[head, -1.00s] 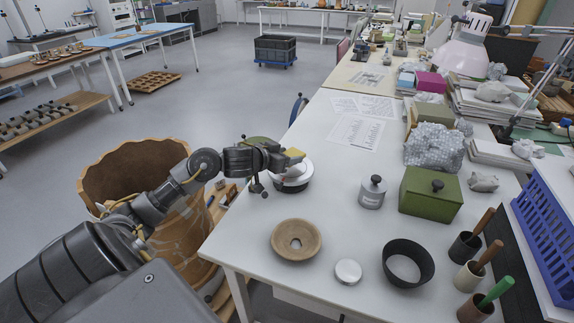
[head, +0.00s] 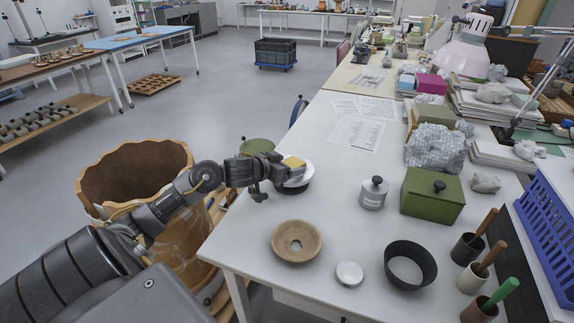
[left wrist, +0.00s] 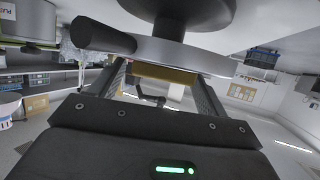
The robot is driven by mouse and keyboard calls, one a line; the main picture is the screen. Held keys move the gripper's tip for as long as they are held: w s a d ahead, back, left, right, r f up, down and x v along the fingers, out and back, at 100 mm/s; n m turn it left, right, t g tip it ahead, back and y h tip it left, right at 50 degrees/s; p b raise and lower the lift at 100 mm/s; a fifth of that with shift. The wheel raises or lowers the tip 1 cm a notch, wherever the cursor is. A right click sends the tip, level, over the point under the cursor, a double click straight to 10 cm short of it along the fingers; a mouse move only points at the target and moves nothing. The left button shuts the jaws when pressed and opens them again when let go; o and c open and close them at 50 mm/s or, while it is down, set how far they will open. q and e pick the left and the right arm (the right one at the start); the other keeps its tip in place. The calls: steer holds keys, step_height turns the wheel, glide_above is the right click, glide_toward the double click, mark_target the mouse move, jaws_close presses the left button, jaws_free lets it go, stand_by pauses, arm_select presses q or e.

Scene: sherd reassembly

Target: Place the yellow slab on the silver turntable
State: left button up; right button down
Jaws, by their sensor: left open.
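The yellow slab (head: 294,162) is at the tip of my left gripper (head: 284,168), over the silver turntable (head: 302,180) near the table's left edge. In the left wrist view, which is upside down, the slab (left wrist: 165,74) shows as a yellow strip between the two fingers, against the turntable's grey disc (left wrist: 190,54). It appears to rest on the disc. My left gripper is open, with its fingers on either side of the slab. The gripper hides part of the turntable in the head view. My right gripper is not in view.
On the white table stand a knobbed metal weight (head: 373,194), a green box (head: 432,196), a wooden ring dish (head: 280,252), a silver disc (head: 349,274) and a black ring (head: 391,275). A large brown vessel (head: 180,240) stands left of the table. Papers lie farther back.

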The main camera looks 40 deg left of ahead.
arm_select(q)
steer(key=shift+s+r, duration=0.15)
steer(key=shift+r, duration=0.05)
steer(key=p+v, duration=0.2)
steer(key=v, duration=0.9)
steer(key=shift+s, duration=0.35)
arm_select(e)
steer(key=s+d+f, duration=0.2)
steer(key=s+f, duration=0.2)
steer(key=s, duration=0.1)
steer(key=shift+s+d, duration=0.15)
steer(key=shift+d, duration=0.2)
arm_select(q)
steer(key=shift+r, duration=0.15)
